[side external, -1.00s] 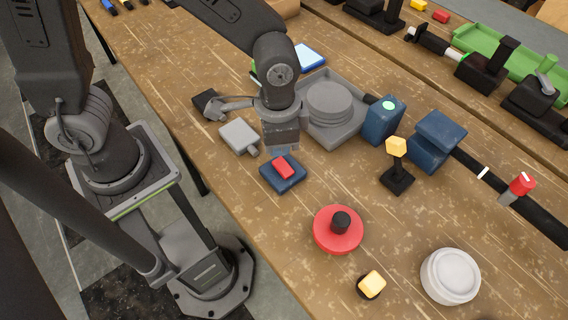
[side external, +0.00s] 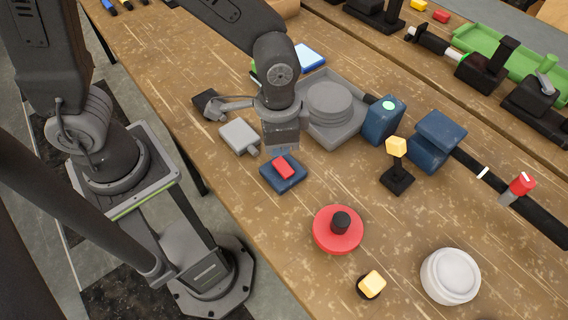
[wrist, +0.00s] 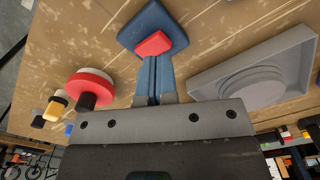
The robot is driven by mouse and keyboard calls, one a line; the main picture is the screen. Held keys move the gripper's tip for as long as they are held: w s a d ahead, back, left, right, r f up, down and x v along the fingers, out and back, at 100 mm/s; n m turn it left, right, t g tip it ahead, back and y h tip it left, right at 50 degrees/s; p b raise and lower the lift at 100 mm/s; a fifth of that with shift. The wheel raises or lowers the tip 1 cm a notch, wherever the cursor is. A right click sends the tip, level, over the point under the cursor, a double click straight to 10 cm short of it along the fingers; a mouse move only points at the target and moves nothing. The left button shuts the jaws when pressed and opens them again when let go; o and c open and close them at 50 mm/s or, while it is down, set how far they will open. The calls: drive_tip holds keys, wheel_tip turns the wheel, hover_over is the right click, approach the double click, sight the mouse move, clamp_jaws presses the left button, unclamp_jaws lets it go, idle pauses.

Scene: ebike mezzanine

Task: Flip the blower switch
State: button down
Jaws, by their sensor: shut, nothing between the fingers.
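The blower switch is a blue square base (side external: 283,180) with a red rocker (side external: 284,167) on top. It lies on the wooden table just below my gripper in the side view. In the wrist view the red rocker (wrist: 154,43) and blue base (wrist: 150,14) sit right beyond the fingertips. My gripper (side external: 281,153) is shut and empty, pointing down beside the rocker. Its blue-grey fingers (wrist: 154,59) lie close together. I cannot tell whether the tips touch the rocker. Which way the rocker is tilted is not clear.
A grey tray with a round part (side external: 331,136) stands behind my gripper. A grey block (side external: 239,136) lies to the left. A red disc with a black knob (side external: 338,238), a yellow-topped lever (side external: 397,178) and a blue box (side external: 382,121) stand to the right.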

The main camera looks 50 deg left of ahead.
sight(279, 161)
drive_tip(key=shift+f, duration=1.7)
idle(1.1)
drive_tip(key=shift+r, duration=3.55)
drive_tip(key=shift+a+r, duration=0.15)
drive_tip(key=s+a+r+n+t, duration=0.2)
drive_tip(key=a+r+n, duration=0.1)
drive_tip(key=a+r, duration=0.2)
drive_tip(key=s+a+r+n+t, duration=0.3)
drive_tip(key=a+r, duration=0.3)
drive_tip(key=a, duration=0.3)
drive_tip(key=shift+a+t, duration=0.15)
drive_tip(key=shift+t, duration=0.15)
